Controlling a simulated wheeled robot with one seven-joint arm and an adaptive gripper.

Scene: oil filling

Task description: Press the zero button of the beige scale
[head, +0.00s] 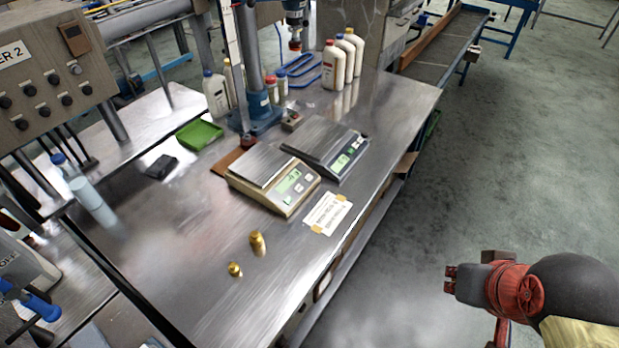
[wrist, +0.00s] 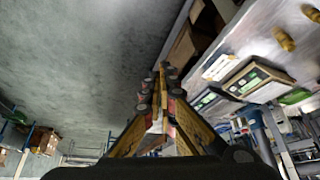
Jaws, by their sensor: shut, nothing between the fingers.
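The beige scale (head: 272,183) sits on the metal table, with a steel plate, a lit green display and small buttons on its front face. The button labels are too small to read. The beige scale also shows at the right of the wrist view (wrist: 257,80). My gripper (head: 450,279) is at the lower right of the head view, off the table's side above the floor, well apart from the scale. In the wrist view its fingers (wrist: 161,72) come together, shut and empty.
A dark scale (head: 326,146) stands right behind the beige one. A paper label (head: 327,213) lies in front, and two brass weights (head: 257,243) stand nearer on the table. A blue-based stand (head: 262,118) and white bottles (head: 334,66) are behind. The floor between gripper and table is clear.

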